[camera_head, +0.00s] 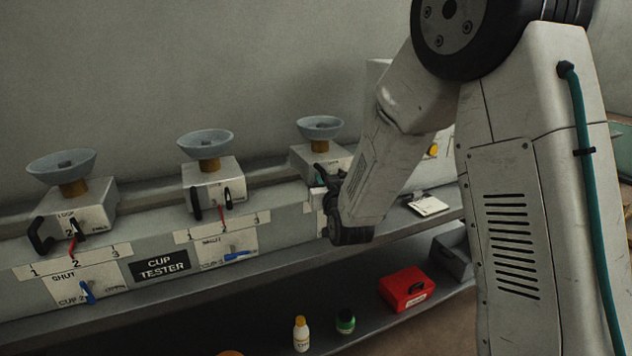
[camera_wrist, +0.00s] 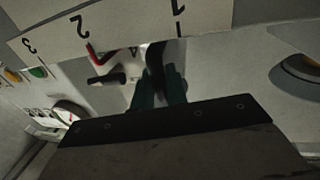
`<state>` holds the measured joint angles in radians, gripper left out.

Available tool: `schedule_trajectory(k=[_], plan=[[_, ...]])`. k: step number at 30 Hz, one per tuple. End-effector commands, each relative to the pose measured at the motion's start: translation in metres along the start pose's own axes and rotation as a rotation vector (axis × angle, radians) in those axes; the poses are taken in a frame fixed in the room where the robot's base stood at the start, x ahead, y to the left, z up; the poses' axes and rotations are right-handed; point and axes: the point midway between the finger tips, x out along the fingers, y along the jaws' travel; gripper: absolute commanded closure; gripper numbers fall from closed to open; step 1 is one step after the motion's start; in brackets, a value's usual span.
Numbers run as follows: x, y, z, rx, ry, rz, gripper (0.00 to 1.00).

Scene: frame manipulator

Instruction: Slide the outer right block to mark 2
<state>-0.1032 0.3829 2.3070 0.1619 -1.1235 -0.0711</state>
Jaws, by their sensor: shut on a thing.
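The outer right block (camera_head: 306,158) is a pale box with a grey cup (camera_head: 320,127) on top, at the right end of the row in the head view. My gripper (camera_head: 326,178) is at its front and hides most of that face. In the wrist view my gripper (camera_wrist: 158,88) is shut on the block's black handle (camera_wrist: 156,58). A red pointer (camera_wrist: 95,56) on the block has its tip at the scale strip (camera_wrist: 130,28), close to mark 2 (camera_wrist: 81,25). Mark 1 (camera_wrist: 178,8) lies to the right and mark 3 (camera_wrist: 29,45) to the left.
Two similar blocks, left (camera_head: 92,208) and middle (camera_head: 213,186), stand on the same bench. A red box (camera_head: 406,288), a white bottle (camera_head: 301,334) and a green-capped jar (camera_head: 345,322) stand lower in front. A white pad (camera_head: 428,205) lies on the ledge right of my gripper.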

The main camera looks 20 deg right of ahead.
Motion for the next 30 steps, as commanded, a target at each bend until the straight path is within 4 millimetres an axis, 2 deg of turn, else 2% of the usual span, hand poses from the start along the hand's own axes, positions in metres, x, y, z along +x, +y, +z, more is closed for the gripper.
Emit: schedule_trajectory(k=[5,6,8,16,19,30], plan=[[0.0,0.001,-0.001,0.0,0.002,0.002,1.0],[0.0,0.001,-0.001,0.0,0.002,0.002,0.83],[0.0,0.001,-0.001,0.001,0.002,0.002,0.67],[0.0,-0.001,0.0,0.001,0.001,0.0,0.67],[-0.006,-0.001,0.0,0.001,0.001,-0.001,0.67],[-0.064,-0.001,-0.001,0.001,0.002,-0.001,0.67]])
